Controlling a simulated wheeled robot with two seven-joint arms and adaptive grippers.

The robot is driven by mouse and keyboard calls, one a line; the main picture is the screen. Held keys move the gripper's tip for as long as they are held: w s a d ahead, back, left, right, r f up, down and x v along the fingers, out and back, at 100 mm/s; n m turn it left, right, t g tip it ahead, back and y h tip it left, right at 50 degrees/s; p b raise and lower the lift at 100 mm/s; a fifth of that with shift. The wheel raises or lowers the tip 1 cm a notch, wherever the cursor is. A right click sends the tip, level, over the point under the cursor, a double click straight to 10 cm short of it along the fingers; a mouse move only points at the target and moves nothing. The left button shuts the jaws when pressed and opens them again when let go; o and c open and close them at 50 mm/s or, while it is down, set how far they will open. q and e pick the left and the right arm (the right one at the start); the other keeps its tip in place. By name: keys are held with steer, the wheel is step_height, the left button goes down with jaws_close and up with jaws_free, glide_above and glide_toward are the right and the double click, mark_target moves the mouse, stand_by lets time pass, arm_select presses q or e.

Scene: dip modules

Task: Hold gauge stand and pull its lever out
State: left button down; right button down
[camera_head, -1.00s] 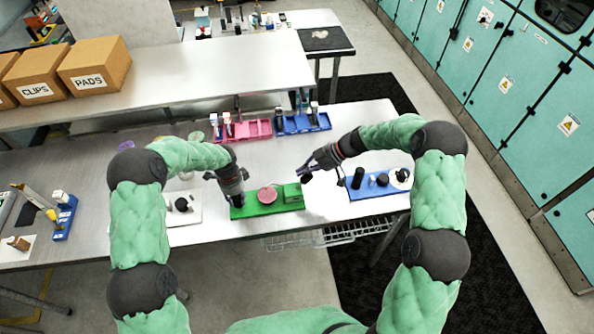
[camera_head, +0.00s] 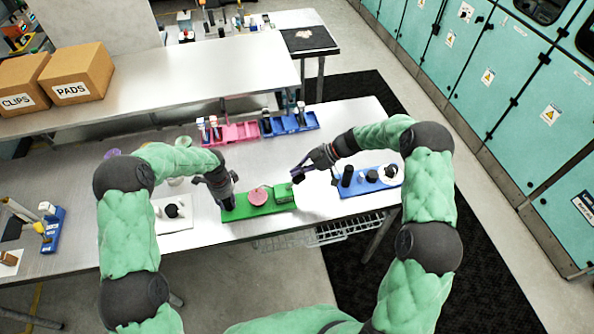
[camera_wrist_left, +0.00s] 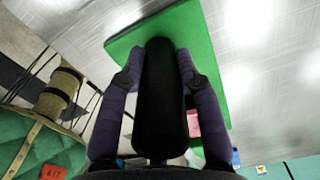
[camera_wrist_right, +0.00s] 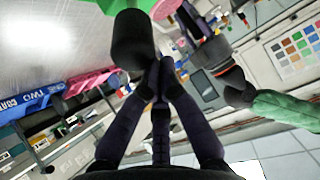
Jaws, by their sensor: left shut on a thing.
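The gauge stand has a green base (camera_head: 258,209) with a pink round gauge (camera_head: 258,198) and a green block at its right end. My left gripper (camera_head: 229,194) is at the base's left end. In the left wrist view its fingers (camera_wrist_left: 161,75) are shut around an upright black post (camera_wrist_left: 160,105). My right gripper (camera_head: 297,174) is above the base's right end. In the right wrist view its fingertips (camera_wrist_right: 160,68) meet, and a black knob (camera_wrist_right: 133,45), apparently the lever's, is right beside them. I cannot tell whether they touch. The lever's shaft is hidden.
A blue tray (camera_head: 352,188) with black parts is to the right. A white plate (camera_head: 172,222) with a black knob is to the left. Pink (camera_head: 232,134) and blue (camera_head: 290,126) racks stand behind. Bare table lies between the racks and the stand.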

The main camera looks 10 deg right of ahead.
arm_select(q)
steer(key=shift+a+f, duration=0.1)
arm_select(e)
step_height(320, 180, up, 3)
steer(key=w+a, duration=0.1)
steer(key=a, duration=0.2)
steer(key=w+f+v, duration=0.1)
steer(key=v, duration=0.8)
steer(key=shift+s+d+r, duration=0.25)
steer(key=shift+s+d, duration=0.25)
steer(key=shift+d, duration=0.15)
arm_select(q)
steer(key=c, duration=0.8)
jaws_free()
steer(key=shift+r, duration=0.2)
steer(key=shift+r+p, duration=1.9)
steer(key=shift+r, duration=1.7)
arm_select(e)
steer(key=shift+r, duration=1.9)
